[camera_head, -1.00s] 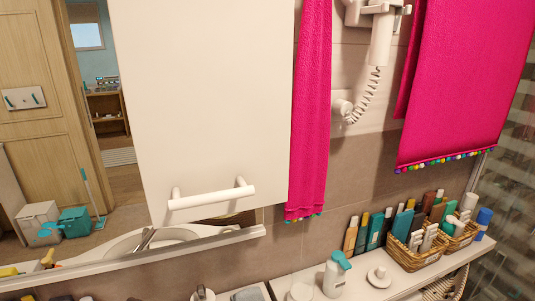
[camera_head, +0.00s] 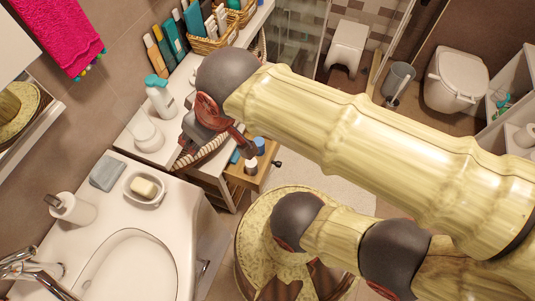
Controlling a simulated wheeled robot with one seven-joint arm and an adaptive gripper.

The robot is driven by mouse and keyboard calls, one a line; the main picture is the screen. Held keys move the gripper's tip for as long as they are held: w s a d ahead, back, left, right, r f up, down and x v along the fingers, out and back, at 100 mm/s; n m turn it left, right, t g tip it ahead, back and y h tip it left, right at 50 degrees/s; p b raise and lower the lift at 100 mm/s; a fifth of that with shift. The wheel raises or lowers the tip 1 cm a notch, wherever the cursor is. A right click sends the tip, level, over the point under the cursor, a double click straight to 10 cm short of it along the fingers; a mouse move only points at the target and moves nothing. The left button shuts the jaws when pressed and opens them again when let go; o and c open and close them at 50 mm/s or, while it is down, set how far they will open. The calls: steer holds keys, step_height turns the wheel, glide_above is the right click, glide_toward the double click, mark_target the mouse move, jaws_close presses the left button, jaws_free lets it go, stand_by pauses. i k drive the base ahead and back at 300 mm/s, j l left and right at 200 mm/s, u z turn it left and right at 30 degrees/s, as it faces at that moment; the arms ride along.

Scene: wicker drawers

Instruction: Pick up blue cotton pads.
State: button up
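My gripper (camera_head: 212,138), dark grey and red, hangs at the end of my pale, bamboo-like arm, beside the shelf unit. Its fingers are small and partly hidden, so I cannot tell whether they are open or shut. Just right of it is an open wooden drawer (camera_head: 250,183). A small blue item (camera_head: 259,145) and a flat blue piece (camera_head: 235,157) show in or at the drawer, close to the gripper. I cannot tell whether either is the blue cotton pads. My arm and gripper hide part of this area.
The white sink (camera_head: 125,265) is at lower left, with a soap dish (camera_head: 144,187) on its counter. A pump bottle (camera_head: 159,95) and a wicker basket (camera_head: 213,38) stand on the shelf top. A toilet (camera_head: 455,80) and bin (camera_head: 397,80) are behind my arm.

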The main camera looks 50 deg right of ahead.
mark_target(260, 142)
steer(key=k+z, duration=0.1)
steer(key=z, duration=0.4)
steer(key=k+z, duration=0.1)
steer(key=z, duration=0.35)
